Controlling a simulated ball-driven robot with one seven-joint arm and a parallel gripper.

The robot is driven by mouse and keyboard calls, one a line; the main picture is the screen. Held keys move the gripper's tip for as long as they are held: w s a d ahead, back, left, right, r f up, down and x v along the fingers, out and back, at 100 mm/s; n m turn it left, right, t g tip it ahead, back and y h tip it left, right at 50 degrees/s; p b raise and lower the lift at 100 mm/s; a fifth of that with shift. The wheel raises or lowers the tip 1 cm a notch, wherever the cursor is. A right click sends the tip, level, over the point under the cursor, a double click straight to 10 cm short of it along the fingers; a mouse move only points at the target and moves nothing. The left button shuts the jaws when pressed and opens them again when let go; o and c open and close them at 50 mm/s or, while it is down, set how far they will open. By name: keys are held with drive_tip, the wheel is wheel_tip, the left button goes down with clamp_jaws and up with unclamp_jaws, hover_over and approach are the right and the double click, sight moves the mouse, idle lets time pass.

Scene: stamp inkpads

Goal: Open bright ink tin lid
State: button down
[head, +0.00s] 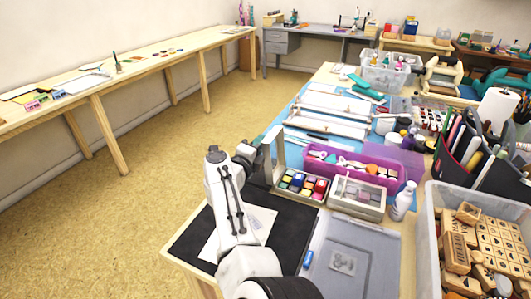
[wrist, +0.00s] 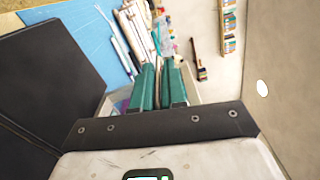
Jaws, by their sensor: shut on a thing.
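The bright ink tin (head: 302,187) lies open at the far right corner of the black mat, with several coloured ink pads showing in its base. Its pale lid (head: 277,152) stands about upright at the tin's left edge. My gripper (head: 262,163) is at that lid, partly hidden by my own arm. In the wrist view, the two dark green fingers of my gripper (wrist: 161,88) are close together. They are shut on the lid, but the grip itself is hard to make out.
A purple tray (head: 365,167) and a beige box (head: 357,197) stand right of the tin. A white bottle (head: 403,202) stands beside the box. Paper (head: 263,222) lies on the black mat (head: 290,232). A crate of wooden stamps (head: 432,235) is at the right. Floor is clear at left.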

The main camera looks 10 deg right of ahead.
drive_tip(key=shift+w+a+f+b, duration=0.15)
drive_tip(key=shift+a+f+b, duration=0.4)
drive_tip(key=shift+f, duration=0.3)
drive_tip(key=c, duration=1.3)
unclamp_jaws()
drive_tip(key=shift+c, duration=0.2)
drive_tip(key=shift+o, duration=0.3)
drive_tip(key=shift+d+r, duration=0.1)
drive_tip(key=shift+r, duration=0.1)
drive_tip(key=shift+r, duration=0.1)
drive_tip(key=p+v, duration=0.4)
drive_tip(key=v, duration=0.6)
drive_tip(key=shift+s+a+p, duration=0.2)
drive_tip(key=shift+s+p, duration=0.05)
drive_tip(key=shift+p, duration=0.15)
